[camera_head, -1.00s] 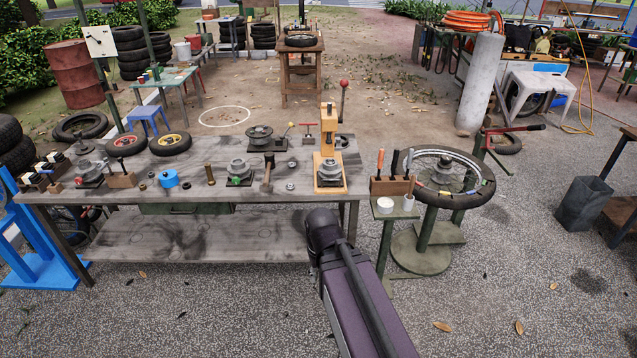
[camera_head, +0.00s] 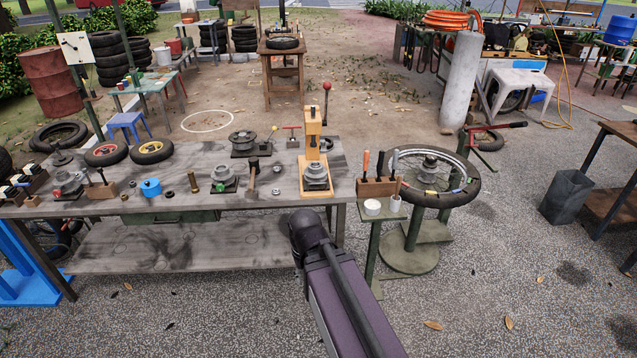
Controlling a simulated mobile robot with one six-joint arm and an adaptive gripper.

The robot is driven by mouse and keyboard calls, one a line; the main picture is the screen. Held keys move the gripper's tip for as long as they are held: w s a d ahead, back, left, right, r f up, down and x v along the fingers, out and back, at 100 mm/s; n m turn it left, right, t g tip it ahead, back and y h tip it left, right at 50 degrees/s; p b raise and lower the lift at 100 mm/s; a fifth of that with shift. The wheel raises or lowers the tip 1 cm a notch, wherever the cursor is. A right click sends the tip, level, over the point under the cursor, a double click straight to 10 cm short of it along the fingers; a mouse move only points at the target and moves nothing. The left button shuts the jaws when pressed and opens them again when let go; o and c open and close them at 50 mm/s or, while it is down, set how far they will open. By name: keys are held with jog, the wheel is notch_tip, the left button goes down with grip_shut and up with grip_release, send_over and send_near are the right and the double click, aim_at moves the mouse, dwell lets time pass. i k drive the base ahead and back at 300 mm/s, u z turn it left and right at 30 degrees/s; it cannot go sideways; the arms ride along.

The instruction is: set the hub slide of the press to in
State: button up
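The press (camera_head: 313,137) is an orange-yellow upright frame at the right end of the workbench, with a red-knobbed lever (camera_head: 327,100) standing up at its right. At its foot is an orange-yellow base (camera_head: 313,193), with a grey metal hub (camera_head: 316,176) on it, in front of the upright. I cannot tell the hub slide apart from this base, nor whether it is in or out. My arm, purple with a black joint, reaches up from the bottom in front of the bench, apart from the press. My gripper does not show.
The grey workbench (camera_head: 285,192) holds another hub (camera_head: 222,176), a hammer (camera_head: 252,180), a blue pot (camera_head: 151,187) and small parts left of the press. A tool block (camera_head: 377,188) and a wheel stand (camera_head: 410,255) stand close at its right. Gravel floor in front is open.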

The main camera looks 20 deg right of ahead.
aim_at(313, 179)
jog(key=i, duration=0.9)
jog(key=u, duration=0.05)
